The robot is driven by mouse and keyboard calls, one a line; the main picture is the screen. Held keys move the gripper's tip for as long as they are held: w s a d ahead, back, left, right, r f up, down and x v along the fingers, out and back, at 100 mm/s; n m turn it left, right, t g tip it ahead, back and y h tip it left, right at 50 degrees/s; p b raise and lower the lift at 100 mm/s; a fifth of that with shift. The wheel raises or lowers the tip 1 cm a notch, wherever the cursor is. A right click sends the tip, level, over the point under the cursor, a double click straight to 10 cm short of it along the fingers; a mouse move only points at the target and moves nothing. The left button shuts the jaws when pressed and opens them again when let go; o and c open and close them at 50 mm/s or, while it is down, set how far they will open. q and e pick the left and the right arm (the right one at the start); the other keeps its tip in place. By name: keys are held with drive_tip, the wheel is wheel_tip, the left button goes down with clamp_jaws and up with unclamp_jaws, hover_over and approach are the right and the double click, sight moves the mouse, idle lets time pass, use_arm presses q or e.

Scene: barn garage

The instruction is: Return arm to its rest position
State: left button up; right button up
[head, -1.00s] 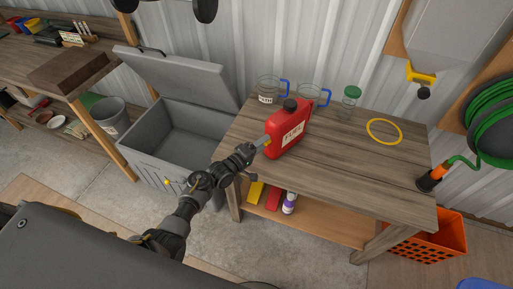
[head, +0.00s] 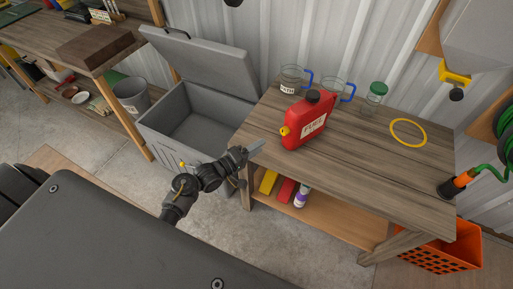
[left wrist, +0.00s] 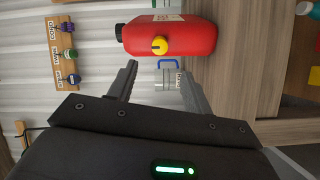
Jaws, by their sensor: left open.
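My left gripper (head: 246,152) is open and empty in the head view, just left of the wooden workbench (head: 360,170). A red fuel can (head: 306,122) stands upright near the left end of the bench top, apart from the gripper. In the left wrist view the two fingers (left wrist: 159,90) are spread, with a gap between them and the red can (left wrist: 185,38). The can's yellow cap (left wrist: 160,45) faces the camera. My right gripper is not seen.
An open grey chest (head: 195,125) stands left of the bench. Glass jugs (head: 291,80), a green-lidded jar (head: 375,98) and a yellow ring (head: 408,132) are on the bench. An orange crate (head: 455,250) sits on the floor at right.

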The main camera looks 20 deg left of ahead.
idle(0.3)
use_arm(q)
drive_tip(key=s+a+f+m+g+y, duration=0.1)
drive_tip(key=s+f+m+g+y, duration=0.15)
drive_tip(key=f, duration=0.65)
drive_tip(key=s+a+f+m+g+y, duration=0.2)
drive_tip(key=s+f, duration=0.2)
drive_tip(key=f, duration=0.5)
drive_tip(key=s+a+f+m+g+y, duration=0.1)
drive_tip(key=s+f+m+g+y, duration=0.2)
drive_tip(key=f, duration=0.6)
drive_tip(key=s+f+m+g, duration=0.1)
drive_tip(key=s+f, duration=0.5)
drive_tip(key=s, duration=0.6)
drive_tip(key=s+a+f+m+g+y+b, duration=0.1)
drive_tip(key=s+f+g, duration=0.2)
drive_tip(key=s, duration=0.9)
drive_tip(key=s+a+f+m+g+b, duration=0.1)
drive_tip(key=s+f+m+g, duration=0.1)
drive_tip(key=s+f, duration=0.7)
drive_tip(key=s+g, duration=0.1)
drive_tip(key=s, duration=0.3)
drive_tip(key=shift+a+f, duration=0.15)
drive_tip(key=shift+f, duration=0.2)
